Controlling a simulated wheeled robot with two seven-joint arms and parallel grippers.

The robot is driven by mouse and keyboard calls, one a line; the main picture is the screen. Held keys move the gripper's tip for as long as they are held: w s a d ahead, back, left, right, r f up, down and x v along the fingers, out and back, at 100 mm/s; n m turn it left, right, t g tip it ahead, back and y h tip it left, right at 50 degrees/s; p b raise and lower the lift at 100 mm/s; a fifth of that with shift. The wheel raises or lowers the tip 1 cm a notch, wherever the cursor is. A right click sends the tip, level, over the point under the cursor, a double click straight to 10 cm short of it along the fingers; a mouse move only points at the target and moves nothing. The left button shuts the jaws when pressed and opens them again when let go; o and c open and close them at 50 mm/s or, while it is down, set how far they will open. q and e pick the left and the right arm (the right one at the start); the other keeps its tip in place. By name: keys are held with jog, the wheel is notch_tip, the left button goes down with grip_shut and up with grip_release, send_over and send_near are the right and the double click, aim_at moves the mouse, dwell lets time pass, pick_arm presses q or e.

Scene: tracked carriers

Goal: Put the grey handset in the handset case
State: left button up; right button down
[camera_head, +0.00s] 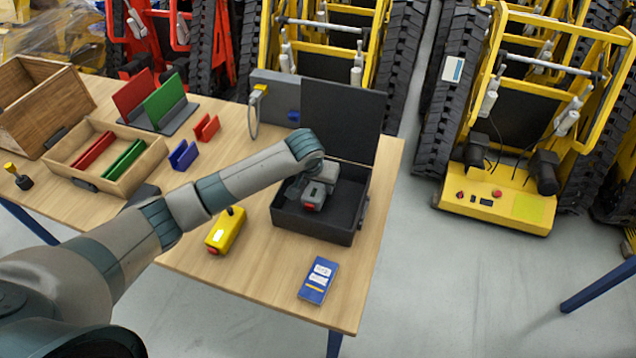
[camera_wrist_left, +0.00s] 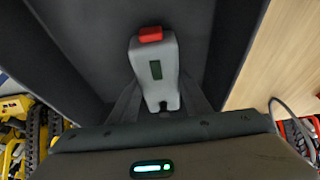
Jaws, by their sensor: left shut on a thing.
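The grey handset (camera_head: 312,198) has a red end and lies inside the open black handset case (camera_head: 312,232) on the table. My left gripper (camera_head: 318,187) reaches down into the case and is shut on the handset. In the left wrist view the handset (camera_wrist_left: 155,70) shows its red end and a small dark screen, with a finger of the gripper (camera_wrist_left: 160,97) on each side. The dark case floor (camera_wrist_left: 90,45) is behind it. Whether the handset touches the floor I cannot tell. The case lid (camera_head: 340,115) stands open at the back. My right gripper is not in view.
A yellow handset (camera_head: 226,231) lies left of the case, and a blue card (camera_head: 319,280) in front of it. A grey box with a cable (camera_head: 275,95) stands behind. A wooden tray (camera_head: 105,160) with red and green pieces is at left.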

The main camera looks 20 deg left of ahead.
pick_arm(q)
jog(key=shift+f, duration=0.1)
jog(key=o, duration=1.2)
jog(key=b+v, duration=0.1)
jog(key=v, duration=1.1)
